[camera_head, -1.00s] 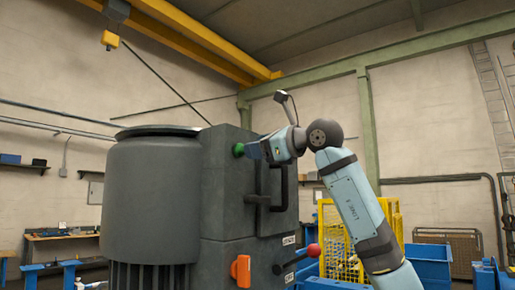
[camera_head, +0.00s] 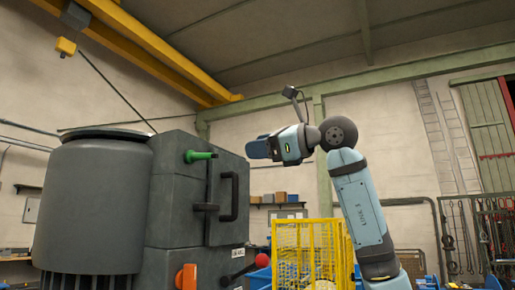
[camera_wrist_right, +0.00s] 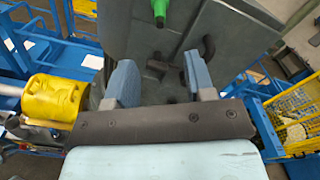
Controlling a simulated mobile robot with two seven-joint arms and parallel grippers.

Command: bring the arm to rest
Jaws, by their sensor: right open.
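My right arm comes up from the lower right in the head view. Its gripper (camera_head: 250,149) points left toward the dark grey machine (camera_head: 178,190), apart from it, with a gap between. In the right wrist view the two blue-grey fingers of the gripper (camera_wrist_right: 162,84) stand wide apart with nothing between them. The green knob (camera_head: 199,156) on the machine's upper side is free of the gripper; it also shows at the top of the right wrist view (camera_wrist_right: 160,10). My left gripper is not in either view.
The machine has a black handle (camera_head: 229,196), an orange lever (camera_head: 187,277) and a red ball knob (camera_head: 262,260). A yellow cage (camera_head: 303,250) stands behind my arm. A yellow crane beam (camera_head: 150,45) runs overhead. The air around the gripper is clear.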

